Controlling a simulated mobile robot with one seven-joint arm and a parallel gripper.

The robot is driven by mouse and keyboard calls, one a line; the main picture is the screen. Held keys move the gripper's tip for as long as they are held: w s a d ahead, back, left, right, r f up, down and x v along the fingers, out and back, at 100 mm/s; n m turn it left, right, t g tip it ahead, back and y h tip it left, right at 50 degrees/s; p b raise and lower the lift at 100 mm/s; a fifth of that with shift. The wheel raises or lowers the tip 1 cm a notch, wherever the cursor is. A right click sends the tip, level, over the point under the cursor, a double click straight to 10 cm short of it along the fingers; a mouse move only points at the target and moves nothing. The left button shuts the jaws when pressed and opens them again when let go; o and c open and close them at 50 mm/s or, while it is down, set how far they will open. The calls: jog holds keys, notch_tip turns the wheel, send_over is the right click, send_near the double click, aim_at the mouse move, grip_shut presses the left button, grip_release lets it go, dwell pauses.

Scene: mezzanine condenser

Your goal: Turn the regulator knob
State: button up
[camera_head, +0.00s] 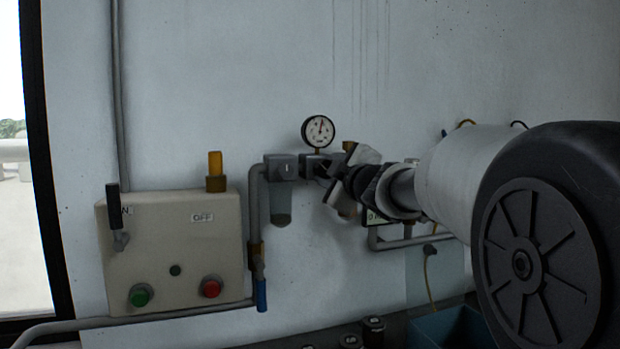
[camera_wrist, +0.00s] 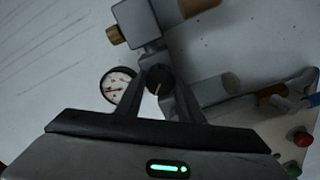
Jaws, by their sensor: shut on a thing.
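The regulator knob (camera_wrist: 158,79) is a round black knob with a pale mark, seen in the wrist view between my two fingers. My gripper (camera_wrist: 160,92) is shut on it. In the head view my gripper (camera_head: 330,182) reaches from the right to the regulator body (camera_head: 312,161), and the arm and fingers hide most of the knob. A round white pressure gauge (camera_head: 318,131) stands on top of the regulator. The gauge also shows in the wrist view (camera_wrist: 118,86), beside the left finger.
A grey filter (camera_head: 281,168) with a bowl hangs left of the regulator. Further left is a beige box (camera_head: 172,248) with a black lever, a green button (camera_head: 140,295) and a red button (camera_head: 211,287). A blue-handled valve (camera_head: 261,294) sits below the filter. A blue bin (camera_head: 455,328) stands lower right.

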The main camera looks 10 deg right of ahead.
jog(key=n+b, duration=0.9)
jog(key=n, duration=1.5)
jog(key=shift+f, duration=0.1)
jog(key=shift+n, duration=0.3)
jog(key=o, duration=1)
jog(key=shift+o, duration=0.2)
jog(key=s+d, duration=0.1)
jog(key=s, duration=0.7)
jog(key=s+d, duration=0.2)
jog(key=s, duration=0.7)
jog(key=shift+d, duration=0.25)
